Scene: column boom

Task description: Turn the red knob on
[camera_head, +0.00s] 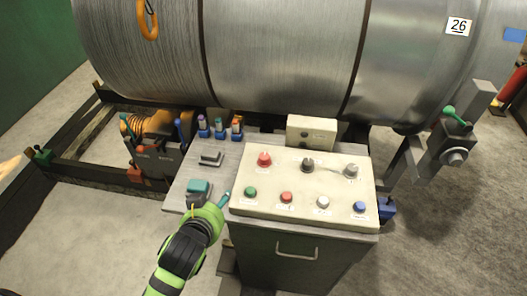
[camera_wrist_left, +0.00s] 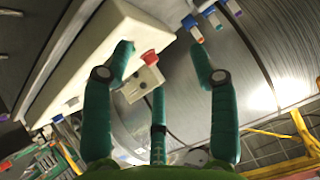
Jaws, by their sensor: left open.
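The red knob (camera_head: 264,159) stands at the back left of the beige control panel (camera_head: 262,207), beside a black knob (camera_head: 308,165) and a grey knob (camera_head: 351,171). In the left wrist view the red knob (camera_wrist_left: 149,57) shows side-on beyond the fingers, near the panel's edge (camera_wrist_left: 97,48). My left gripper (camera_head: 223,199) is at the panel's front left corner, short of the knob and apart from it. In the left wrist view its teal fingers (camera_wrist_left: 160,52) are spread and empty. Which way the knob is turned is too small to tell. My right gripper is not in view.
Green (camera_head: 250,191), red (camera_head: 286,197), white (camera_head: 323,202) and blue (camera_head: 360,207) buttons line the panel's front. A small beige box (camera_head: 311,133) stands behind it. A large metal drum (camera_head: 285,55) fills the back.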

